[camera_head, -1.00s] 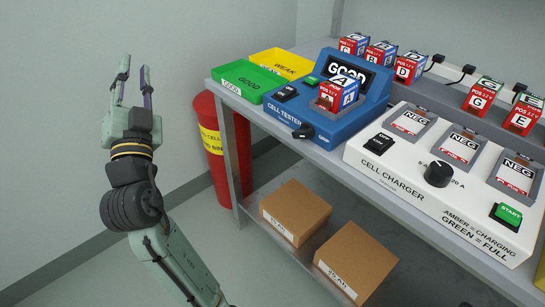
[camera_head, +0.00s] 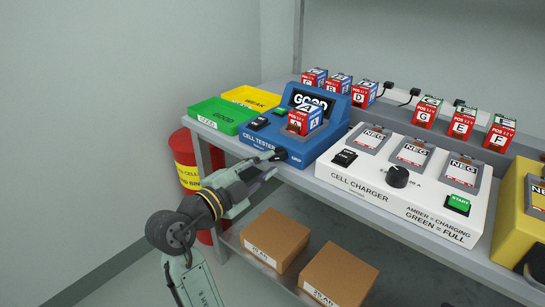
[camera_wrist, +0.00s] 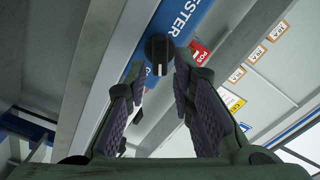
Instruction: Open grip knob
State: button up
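The blue cell tester (camera_head: 262,142) stands on the bench, with a black knob (camera_head: 281,154) at its front. In the wrist view the knob (camera_wrist: 158,50) lies in the gap at the fingertips, with clear space on both sides. My gripper (camera_head: 273,166) is open and empty, in front of the tester; its two dark-padded fingers (camera_wrist: 160,66) also show in the wrist view. I cannot tell whether the knob is between the tips or just beyond them. A second black knob (camera_head: 397,176) is on the white cell charger (camera_head: 345,183).
A green tray (camera_head: 222,117) and a yellow tray (camera_head: 252,98) lie left of the tester. Cell A (camera_head: 304,121) sits in the tester. Two cardboard boxes (camera_head: 276,240) are on the lower shelf, and a red bin (camera_head: 183,150) stands left of the bench.

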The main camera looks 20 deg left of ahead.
aim_at(275, 159)
jog(key=shift+x, duration=1.6)
grip_shut()
